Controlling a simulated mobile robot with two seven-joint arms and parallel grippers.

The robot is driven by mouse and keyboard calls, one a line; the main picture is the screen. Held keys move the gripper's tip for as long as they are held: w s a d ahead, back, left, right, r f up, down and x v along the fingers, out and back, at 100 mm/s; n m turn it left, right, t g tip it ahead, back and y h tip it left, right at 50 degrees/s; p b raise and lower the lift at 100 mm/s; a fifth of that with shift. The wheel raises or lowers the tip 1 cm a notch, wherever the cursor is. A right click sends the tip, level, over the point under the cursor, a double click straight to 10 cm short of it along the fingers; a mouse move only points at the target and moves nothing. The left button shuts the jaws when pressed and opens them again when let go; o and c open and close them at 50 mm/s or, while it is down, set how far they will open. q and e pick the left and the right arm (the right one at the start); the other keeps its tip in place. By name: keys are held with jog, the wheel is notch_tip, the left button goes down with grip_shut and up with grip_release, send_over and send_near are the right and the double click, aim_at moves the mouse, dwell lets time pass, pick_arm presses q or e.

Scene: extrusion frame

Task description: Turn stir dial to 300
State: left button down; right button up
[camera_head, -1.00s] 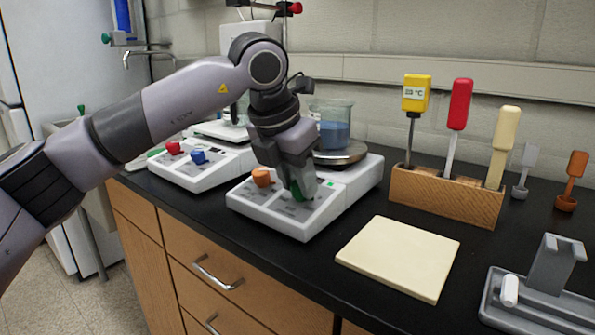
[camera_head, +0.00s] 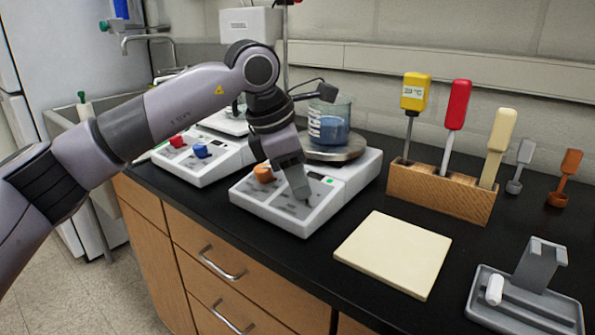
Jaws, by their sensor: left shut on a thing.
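The near hotplate stirrer (camera_head: 355,188) is a white unit with a grey front panel. An orange dial (camera_head: 263,172) sits at the left of its panel, clear of my fingers. A beaker of blue liquid (camera_head: 335,131) stands on the round metal plate (camera_head: 338,154) at the back of this unit. My right gripper is out of view.
A second white unit (camera_head: 205,172) with red and blue dials stands to the left. A cream square board (camera_head: 393,252), a wooden rack of tools (camera_head: 440,194) and a grey stand (camera_head: 530,290) are to the right. Black counter lies bare between them.

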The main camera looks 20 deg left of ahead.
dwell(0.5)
pick_arm(q)
jog(key=c, duration=0.8)
grip_release()
jog(key=v, duration=0.7)
jog(key=shift+r, duration=0.15)
jog(key=shift+s, duration=0.15)
